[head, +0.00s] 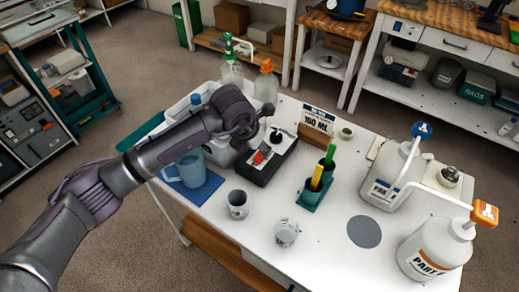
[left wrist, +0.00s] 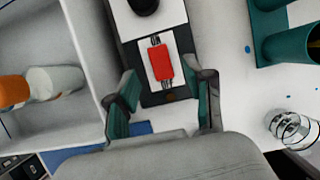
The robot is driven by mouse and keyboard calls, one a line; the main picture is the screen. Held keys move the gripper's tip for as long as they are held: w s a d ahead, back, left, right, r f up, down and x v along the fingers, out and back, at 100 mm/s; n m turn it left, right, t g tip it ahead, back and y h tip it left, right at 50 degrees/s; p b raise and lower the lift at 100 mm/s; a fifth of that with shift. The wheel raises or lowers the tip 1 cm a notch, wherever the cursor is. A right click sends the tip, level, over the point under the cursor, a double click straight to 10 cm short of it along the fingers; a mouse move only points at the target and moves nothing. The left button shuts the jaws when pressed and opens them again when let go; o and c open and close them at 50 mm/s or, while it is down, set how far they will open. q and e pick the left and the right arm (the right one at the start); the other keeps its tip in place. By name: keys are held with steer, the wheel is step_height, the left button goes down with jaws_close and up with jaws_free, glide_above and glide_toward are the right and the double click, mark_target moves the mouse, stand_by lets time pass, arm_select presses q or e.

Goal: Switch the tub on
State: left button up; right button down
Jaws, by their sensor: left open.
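A black control box (head: 268,160) stands on the white table. It has a red rocker switch (head: 262,153) on a white plate, and the switch shows centrally in the left wrist view (left wrist: 161,62). A white tub (head: 178,108) is beside the box, partly hidden by my left arm; its pale wall also shows in the left wrist view (left wrist: 85,45). My left gripper (head: 246,132) is above the box. In the left wrist view its open fingers (left wrist: 166,90) are spread on either side of the box's near end, empty, with the switch just beyond them. My right gripper is not in view.
A teal holder (head: 310,197) with yellow and green sticks, a grey cup (head: 238,204) and a clear cup (head: 287,232) are near the box. A blue jug (head: 191,169) stands left. White pump jugs (head: 432,252) are on the right. A sign (head: 316,124) stands behind.

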mark_target(260, 156)
arm_select(q)
steer(key=shift+x, duration=1.8)
